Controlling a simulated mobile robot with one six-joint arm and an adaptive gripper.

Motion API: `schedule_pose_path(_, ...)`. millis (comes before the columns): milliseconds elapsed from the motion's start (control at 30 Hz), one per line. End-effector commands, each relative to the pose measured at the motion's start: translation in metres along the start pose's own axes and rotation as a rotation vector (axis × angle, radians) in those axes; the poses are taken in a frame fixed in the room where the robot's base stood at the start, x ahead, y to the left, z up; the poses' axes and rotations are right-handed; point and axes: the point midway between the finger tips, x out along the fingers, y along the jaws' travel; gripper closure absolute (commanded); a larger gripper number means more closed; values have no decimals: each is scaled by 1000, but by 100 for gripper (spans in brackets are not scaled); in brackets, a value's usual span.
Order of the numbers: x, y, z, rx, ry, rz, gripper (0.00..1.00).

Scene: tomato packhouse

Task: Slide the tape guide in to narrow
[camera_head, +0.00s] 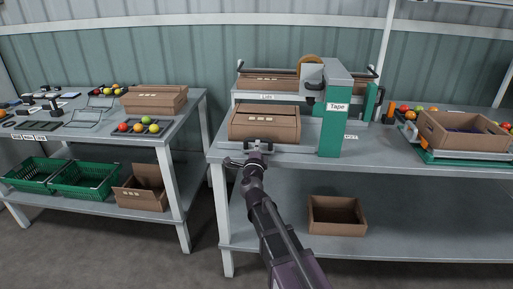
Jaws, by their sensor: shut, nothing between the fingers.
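The green tape machine (333,130), labelled "Tape", stands on the middle bench. A closed cardboard box (263,123) sits on the bench to its left. A low grey bar (292,150), which looks like the tape guide, runs along the front of the box near the bench's front edge. My gripper (258,146) is shut and empty at this bar, in front of the box. It hides part of the bar. I cannot tell whether it touches the bar, or how wide a gap lies between bar and box.
A "Lids" shelf (268,97) with flat cardboard stands behind the box. A tape roll (310,62) tops the machine. An open carton (462,131) stands to the right. An empty box (337,215) is on the lower shelf. The left bench (178,125) is across a gap.

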Motion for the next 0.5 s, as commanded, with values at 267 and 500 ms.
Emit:
schedule_pose_path(267,10,2,1,0,1,0,100)
schedule_pose_path(500,39,8,0,-2,2,-1,100)
